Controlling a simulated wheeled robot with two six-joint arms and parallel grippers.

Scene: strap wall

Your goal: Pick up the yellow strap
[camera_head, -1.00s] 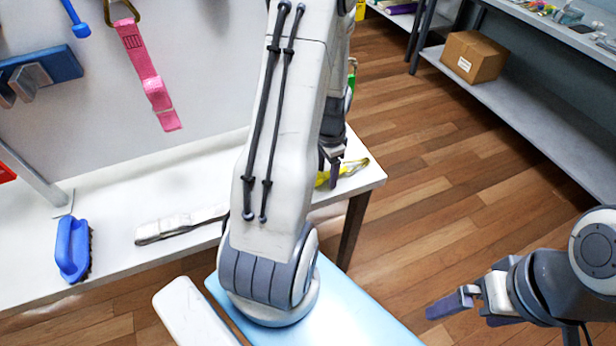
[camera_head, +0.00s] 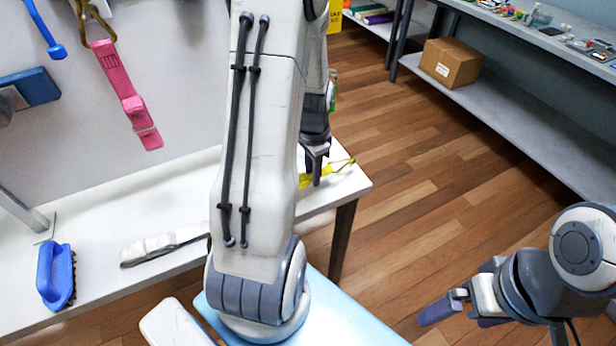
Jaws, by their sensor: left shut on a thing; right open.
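The yellow strap (camera_head: 339,169) is at the right end of the white table, partly hidden behind my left arm. The contact is small in the picture, and I cannot tell whether the strap is clear of the table top. My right gripper (camera_head: 446,308) is open and empty at the lower right, over the wooden floor and away from the table.
A white strap (camera_head: 162,246) and a blue brush (camera_head: 56,276) lie on the white table (camera_head: 100,225). A pink strap (camera_head: 126,92) hangs on the wall panel. A cardboard box (camera_head: 452,63) sits on the grey shelf at right. The floor between table and shelf is clear.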

